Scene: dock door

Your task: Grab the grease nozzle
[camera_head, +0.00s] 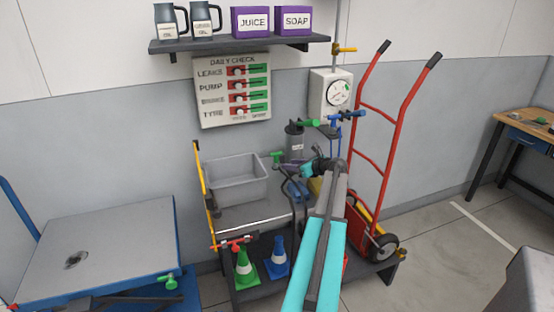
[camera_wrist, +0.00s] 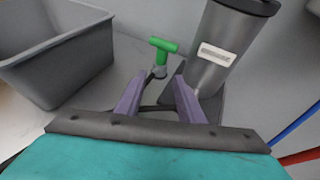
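A small green T-shaped fitting with a grey stem (camera_wrist: 163,46) stands beyond my fingertips in the wrist view. It also shows in the head view (camera_head: 277,157), beside the grey bin. No label shows, so I cannot tell for sure that it is the grease nozzle. My gripper (camera_wrist: 158,82) is open, its two purple fingers apart on either side of the line to the fitting. The fitting is ahead of the fingers and not between them. In the head view my gripper is over the bench, partly hidden by my arm.
A grey metal canister (camera_wrist: 213,50) stands close to the right finger. A grey bin (camera_wrist: 65,60) is on the left. A red hand truck (camera_head: 362,150) leans on the right. Green and blue cones (camera_head: 245,268) sit on the lower shelf.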

